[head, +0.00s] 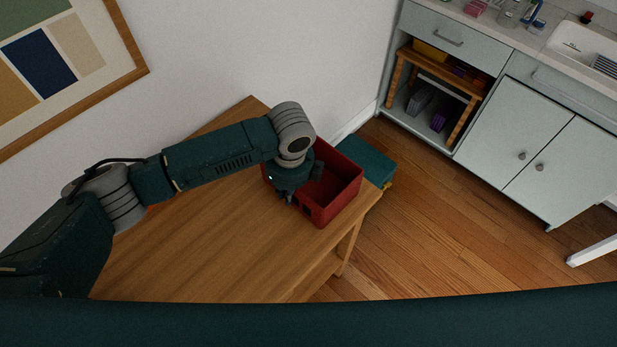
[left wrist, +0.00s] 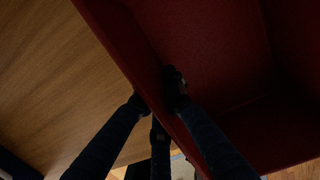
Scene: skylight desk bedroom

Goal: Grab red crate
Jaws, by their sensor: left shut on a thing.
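The red crate (head: 342,178) is an open box at the far right end of the wooden table (head: 215,235). It looks empty where its inside shows. My left gripper (head: 288,197) is at the crate's left side, pointing down and shut on its wall. In the left wrist view my left gripper's fingers (left wrist: 158,105) straddle the red wall of the crate (left wrist: 215,50), one inside and one outside over the wood. My left gripper and wrist hide part of the crate's left side. My right gripper is not in view.
A dark teal box (head: 367,158) sits just beyond the crate, below the table's end. A pale cabinet (head: 520,150) with a sink stands at the right. Wooden floor (head: 430,235) lies open between. A framed picture (head: 60,60) hangs on the left wall.

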